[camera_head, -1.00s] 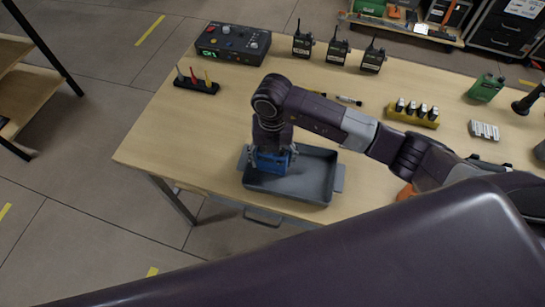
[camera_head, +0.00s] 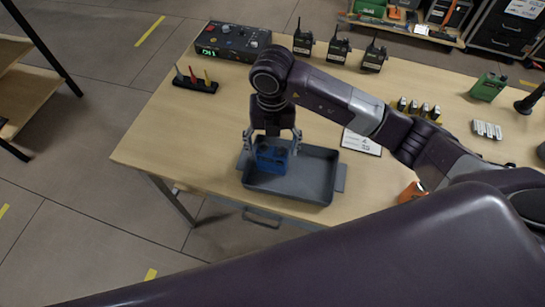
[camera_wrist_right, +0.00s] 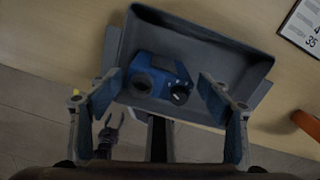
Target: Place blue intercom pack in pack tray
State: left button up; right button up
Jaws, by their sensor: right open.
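The blue intercom pack (camera_head: 271,159) is in the left part of the grey pack tray (camera_head: 318,191). In the right wrist view the pack (camera_wrist_right: 159,77) shows two dark round knobs, and the tray (camera_wrist_right: 226,52) surrounds it. My right gripper (camera_head: 271,148) is open above the pack, one finger on each side. In the right wrist view its fingers (camera_wrist_right: 160,98) stand wide apart with gaps between them and the pack.
A control box (camera_head: 232,41) and a small stand with coloured sticks (camera_head: 195,82) are at the table's back left. Several radios (camera_head: 338,47) stand behind. A printed card (camera_head: 361,142) lies right of the tray, and an orange item (camera_head: 411,191) is near my right arm.

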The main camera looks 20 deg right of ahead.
notch_tip(320, 180, up, 6)
jog(key=shift+r+b, duration=0.15)
jog(key=shift+b, duration=0.4)
